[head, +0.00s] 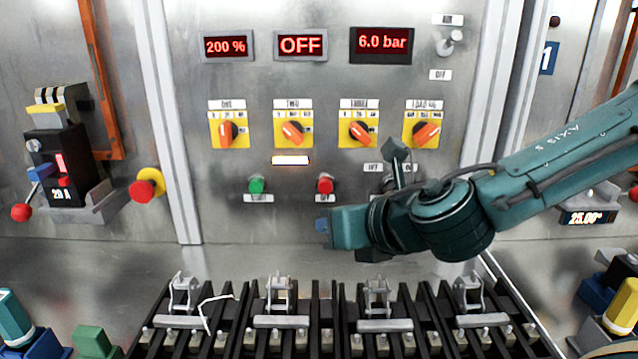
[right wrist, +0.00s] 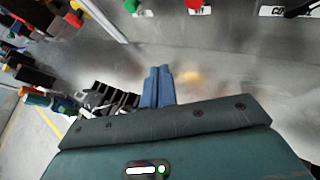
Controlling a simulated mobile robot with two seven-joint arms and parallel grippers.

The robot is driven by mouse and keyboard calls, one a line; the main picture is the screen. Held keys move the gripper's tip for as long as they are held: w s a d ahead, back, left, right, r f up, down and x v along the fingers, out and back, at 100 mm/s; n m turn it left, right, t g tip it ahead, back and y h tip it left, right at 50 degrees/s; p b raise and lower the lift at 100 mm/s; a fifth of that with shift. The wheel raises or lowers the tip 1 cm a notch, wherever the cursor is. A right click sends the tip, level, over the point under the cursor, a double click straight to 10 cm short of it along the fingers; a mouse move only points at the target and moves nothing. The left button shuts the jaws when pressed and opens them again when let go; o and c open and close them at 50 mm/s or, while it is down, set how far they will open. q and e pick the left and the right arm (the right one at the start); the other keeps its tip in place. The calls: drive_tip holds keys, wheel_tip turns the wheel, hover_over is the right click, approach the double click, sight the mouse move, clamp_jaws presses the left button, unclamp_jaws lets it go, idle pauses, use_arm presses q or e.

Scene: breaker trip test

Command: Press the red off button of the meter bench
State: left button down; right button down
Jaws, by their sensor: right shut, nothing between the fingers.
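The red off button (head: 325,184) sits on the grey panel of the meter bench (head: 220,170), above a small white label. It also shows at the top edge of the right wrist view (right wrist: 194,4). The green button (head: 256,185) is to its left. My right gripper (head: 321,226) is below the red button in the head view, its blue fingertips pointing left. In the right wrist view the two blue fingers (right wrist: 158,88) lie side by side, shut and empty. They appear apart from the button. My left gripper is not in view.
Orange rotary knobs (head: 292,131) on yellow plates sit above the buttons. Displays (head: 301,45) read 200 %, OFF and 6.0 bar. A black rail rack with metal clamps (head: 280,320) stands in front, below my right gripper. A yellow-red knob (head: 148,184) sticks out at left.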

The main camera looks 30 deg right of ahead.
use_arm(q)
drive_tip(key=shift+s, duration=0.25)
use_arm(e)
drive_tip(key=shift+s, duration=0.15)
drive_tip(key=p, duration=0.4)
approach(325, 187)
drive_tip(key=shift+w+a+f, duration=1.45)
drive_tip(key=shift+w+f, duration=0.65)
drive_tip(key=shift+w, duration=0.1)
use_arm(q)
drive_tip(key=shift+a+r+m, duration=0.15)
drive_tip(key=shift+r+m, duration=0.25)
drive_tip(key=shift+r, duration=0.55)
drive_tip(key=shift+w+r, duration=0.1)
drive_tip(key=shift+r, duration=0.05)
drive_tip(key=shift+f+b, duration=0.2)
drive_tip(key=shift+b, duration=0.15)
use_arm(e)
drive_tip(key=shift+w, duration=0.1)
drive_tip(key=shift+w+d, duration=0.2)
drive_tip(key=shift+w, duration=0.05)
